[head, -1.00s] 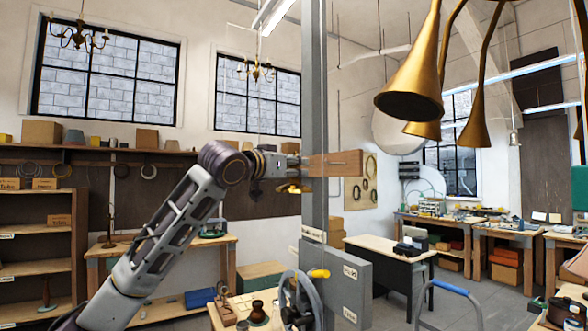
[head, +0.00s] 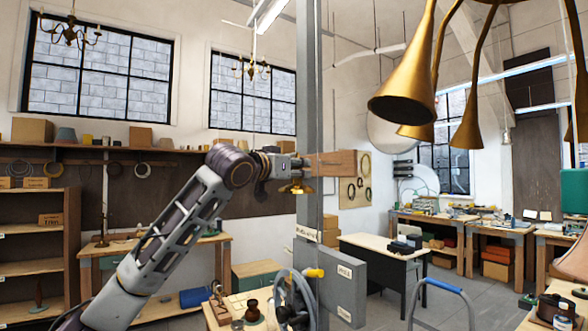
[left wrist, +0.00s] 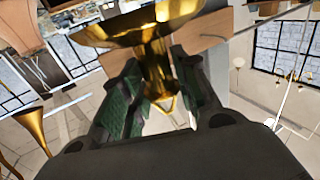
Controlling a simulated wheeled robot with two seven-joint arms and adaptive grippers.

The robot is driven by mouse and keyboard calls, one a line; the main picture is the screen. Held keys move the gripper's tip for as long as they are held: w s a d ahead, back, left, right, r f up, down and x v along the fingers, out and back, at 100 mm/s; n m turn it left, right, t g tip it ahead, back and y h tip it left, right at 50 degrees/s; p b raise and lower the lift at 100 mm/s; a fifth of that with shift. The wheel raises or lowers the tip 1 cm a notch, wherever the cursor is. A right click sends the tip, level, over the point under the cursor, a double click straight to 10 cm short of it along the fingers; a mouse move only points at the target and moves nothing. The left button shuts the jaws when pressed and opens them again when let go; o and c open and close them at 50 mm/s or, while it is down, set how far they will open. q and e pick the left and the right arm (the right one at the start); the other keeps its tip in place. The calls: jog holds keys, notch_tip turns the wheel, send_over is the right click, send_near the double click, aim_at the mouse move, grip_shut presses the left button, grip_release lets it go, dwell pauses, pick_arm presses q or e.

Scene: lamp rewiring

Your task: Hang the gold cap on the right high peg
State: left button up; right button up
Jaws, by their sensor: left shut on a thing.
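The gold cap (head: 297,188) is a small brass dish with a narrow neck. It hangs under my left gripper (head: 291,173), in front of the grey post, just left of a short wooden board (head: 336,164). In the left wrist view the cap (left wrist: 152,32) shows large, its neck between the green-padded fingers of my left gripper (left wrist: 160,90), which is shut on it. Wood (left wrist: 215,40) shows behind the cap there. I cannot make out the right high peg. My right gripper is not in view.
The grey post (head: 308,110) rises close beside the gripper, with a grey box (head: 338,282) lower down. Large gold horn shades (head: 405,90) hang at the upper right. A small bench (head: 262,310) with small parts stands below.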

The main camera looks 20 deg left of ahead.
pick_arm(q)
jog(key=shift+w+d, duration=0.45)
jog(key=shift+w, duration=0.2)
jog(key=shift+w+d+p, duration=0.65)
jog(key=shift+w+d, duration=0.2)
jog(key=shift+w, duration=0.2)
jog(key=shift+w+d+f+p, duration=0.1)
jog(key=shift+w+d+p, duration=0.05)
jog(key=shift+w+d, duration=0.65)
jog(key=shift+w+d+p, duration=0.15)
jog(key=shift+w+d, duration=0.45)
jog(key=shift+w, duration=0.35)
jog(key=shift+w+d, duration=0.15)
jog(key=shift+w, duration=0.05)
jog(key=shift+s, duration=0.15)
jog(key=shift+f+b, duration=0.35)
jog(key=shift+f, duration=0.4)
dwell(0.5)
dwell(0.4)
